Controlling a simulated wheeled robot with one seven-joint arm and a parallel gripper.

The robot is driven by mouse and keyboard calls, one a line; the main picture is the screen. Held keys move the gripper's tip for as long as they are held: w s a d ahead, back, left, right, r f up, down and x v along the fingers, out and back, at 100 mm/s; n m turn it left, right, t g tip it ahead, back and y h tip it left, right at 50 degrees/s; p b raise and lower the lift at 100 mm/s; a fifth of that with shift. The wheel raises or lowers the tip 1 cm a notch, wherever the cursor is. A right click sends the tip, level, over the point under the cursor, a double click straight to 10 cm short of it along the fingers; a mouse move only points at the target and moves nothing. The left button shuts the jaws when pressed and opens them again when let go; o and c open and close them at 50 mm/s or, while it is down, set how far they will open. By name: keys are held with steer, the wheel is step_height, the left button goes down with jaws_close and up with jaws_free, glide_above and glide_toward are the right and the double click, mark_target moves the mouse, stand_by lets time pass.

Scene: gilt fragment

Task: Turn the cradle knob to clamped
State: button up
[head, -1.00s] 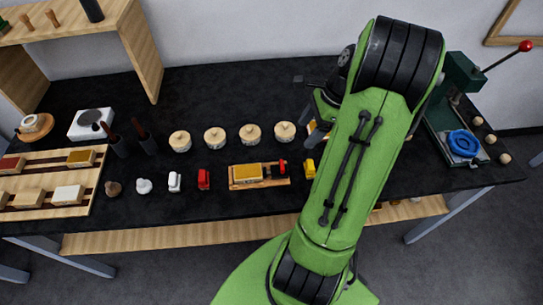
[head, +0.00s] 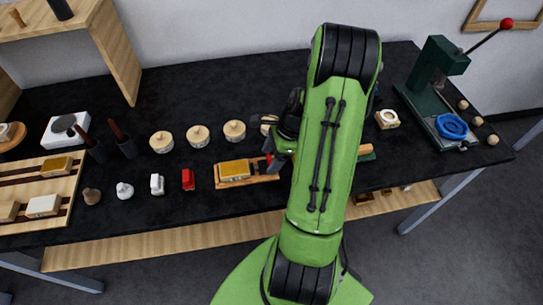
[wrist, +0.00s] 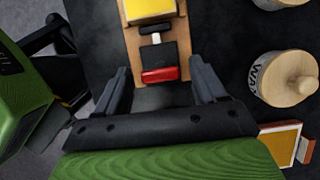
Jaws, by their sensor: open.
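The cradle is a wooden base (head: 222,184) holding a yellow-topped block (head: 235,169); it also shows in the wrist view (wrist: 128,14). At one end is a black part with a red bar-shaped knob (wrist: 160,75), nearest my gripper. My gripper (wrist: 160,84) is open and empty, one finger on each side of the knob in the picture. I cannot tell whether the fingers are level with it or above it. In the head view my wrist and arm partly cover the knob end of the cradle, and the fingertips are hard to make out.
Round wooden-lidded jars (head: 198,136) stand in a row behind the cradle. A red piece (head: 188,179) and a white piece (head: 157,184) stand left of it. A green press (head: 436,75) with a blue ring (head: 451,126) is at the right.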

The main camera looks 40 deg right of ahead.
steer(key=c, duration=1.1)
steer(key=shift+o, duration=0.2)
steer(key=shift+r+n, duration=0.1)
steer(key=shift+n, duration=0.2)
steer(key=n+g+p, duration=0.1)
steer(key=n+p, duration=0.1)
steer(key=n, duration=0.1)
steer(key=shift+w+n+y, duration=0.15)
steer(key=shift+n+y, duration=0.15)
steer(key=shift+y, duration=0.1)
steer(key=n+g+p, duration=0.1)
steer(key=n+g, duration=0.1)
steer(key=n, duration=0.2)
steer(key=shift+w+n, duration=0.15)
steer(key=shift+n, duration=0.15)
steer(key=n+g, duration=0.1)
steer(key=n, duration=0.3)
steer(key=shift+w+n+g+h, duration=0.1)
steer(key=shift+n+g+h, duration=0.2)
steer(key=shift+g+h, duration=0.1)
steer(key=shift+n+g+h, duration=0.5)
steer(key=shift+n+g, duration=0.1)
steer(key=shift+n, duration=1.5)
